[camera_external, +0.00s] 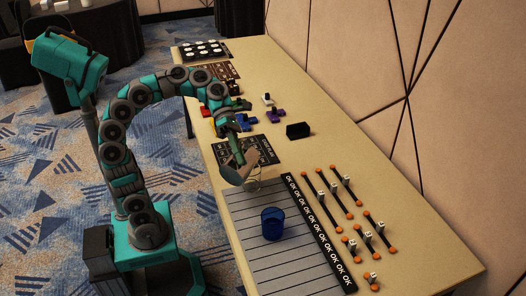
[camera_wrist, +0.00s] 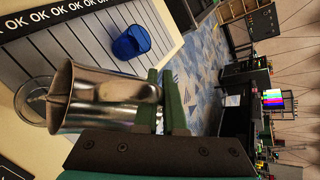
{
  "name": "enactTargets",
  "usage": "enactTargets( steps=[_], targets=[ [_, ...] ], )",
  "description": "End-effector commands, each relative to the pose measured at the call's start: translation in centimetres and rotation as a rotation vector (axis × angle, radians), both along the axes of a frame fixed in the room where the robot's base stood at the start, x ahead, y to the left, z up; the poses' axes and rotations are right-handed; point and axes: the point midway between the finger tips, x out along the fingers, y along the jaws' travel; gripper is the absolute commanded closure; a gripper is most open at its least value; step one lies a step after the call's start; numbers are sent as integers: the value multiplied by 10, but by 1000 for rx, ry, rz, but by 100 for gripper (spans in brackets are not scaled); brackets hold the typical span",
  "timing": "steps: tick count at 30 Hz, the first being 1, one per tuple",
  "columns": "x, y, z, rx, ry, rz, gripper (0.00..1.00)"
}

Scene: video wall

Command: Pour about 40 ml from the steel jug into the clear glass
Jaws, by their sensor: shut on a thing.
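The steel jug (camera_wrist: 98,98) is shiny metal; it also shows in the external view (camera_external: 236,174). My gripper (camera_wrist: 166,102) has green fingers shut on the jug's handle; it also shows in the external view (camera_external: 240,152). The jug looks tilted, with its mouth turned towards the clear glass (camera_wrist: 30,103). The glass stands on the table by the jug's mouth, partly hidden by the jug in the wrist view. It shows faintly in the external view (camera_external: 253,185). I cannot see a stream or the level in the glass.
A blue tumbler (camera_external: 272,224) stands on the slatted grey panel (camera_external: 247,222). A black OK strip (camera_external: 318,233) and several orange-ended sliders (camera_external: 348,195) lie to the right. A black box (camera_external: 298,130) and small coloured parts lie further back. A wall borders the table's right side.

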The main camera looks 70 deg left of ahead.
Motion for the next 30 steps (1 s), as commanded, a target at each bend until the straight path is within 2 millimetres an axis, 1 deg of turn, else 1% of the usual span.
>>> enactTargets(
  steps=[30],
  targets=[
    [-16, -16, 3, -20, 23, 3, 100]
  ],
)
